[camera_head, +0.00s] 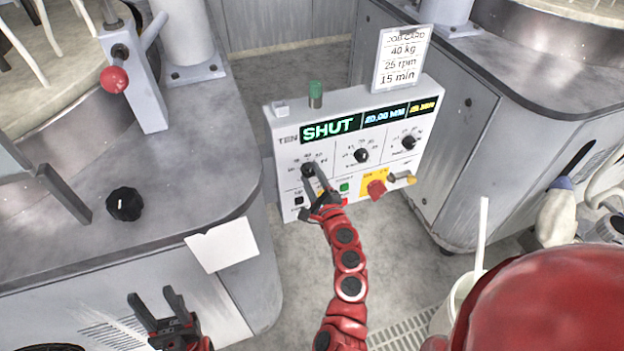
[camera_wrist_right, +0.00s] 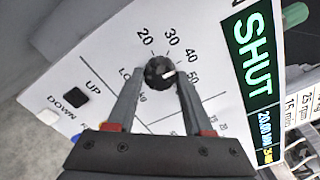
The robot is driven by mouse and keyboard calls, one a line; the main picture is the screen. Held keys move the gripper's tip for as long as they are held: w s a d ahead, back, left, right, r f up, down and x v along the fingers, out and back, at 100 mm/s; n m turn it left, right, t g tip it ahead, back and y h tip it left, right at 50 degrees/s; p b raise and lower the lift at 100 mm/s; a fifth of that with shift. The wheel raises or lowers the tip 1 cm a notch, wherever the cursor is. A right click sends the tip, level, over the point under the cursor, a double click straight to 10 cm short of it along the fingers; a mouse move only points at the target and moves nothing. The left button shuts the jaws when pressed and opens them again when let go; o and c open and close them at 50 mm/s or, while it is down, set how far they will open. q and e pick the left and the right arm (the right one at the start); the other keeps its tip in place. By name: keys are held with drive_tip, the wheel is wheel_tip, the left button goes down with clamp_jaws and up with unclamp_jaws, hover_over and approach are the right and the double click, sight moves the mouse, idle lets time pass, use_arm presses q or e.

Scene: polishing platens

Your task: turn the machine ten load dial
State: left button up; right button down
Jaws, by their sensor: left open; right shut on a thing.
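The white machine ten panel (camera_head: 290,150) carries a green "SHUT" display and a row of dials. The black load dial (camera_wrist_right: 160,73) is at the panel's left, with a scale reading 20, 30, 40 and 50. Its white mark points right in the wrist view, near the 40 and 50. My right gripper (camera_head: 312,178) is shut on this dial; in the wrist view its two fingers (camera_wrist_right: 162,84) flank the knob. In the head view the fingers partly hide the dial. My left gripper (camera_head: 152,296) is open and empty at the lower left.
A job card (camera_head: 402,58) reading 40 kg, 25 rpm, 15 min stands on the panel. Two more dials (camera_head: 361,155) (camera_head: 408,142), a red knob (camera_head: 376,188) and UP and DOWN buttons (camera_wrist_right: 75,95) are nearby. Grey machines flank the panel.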

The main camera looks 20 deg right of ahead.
idle(0.3)
drive_tip(key=shift+c, duration=1.5)
unclamp_jaws()
drive_tip(key=shift+s, duration=0.1)
drive_tip(key=s+b, duration=0.2)
drive_tip(key=s, duration=1.5)
drive_tip(key=shift+s+d+b, duration=0.15)
drive_tip(key=shift+d+b, duration=0.1)
drive_tip(key=shift+b, duration=0.1)
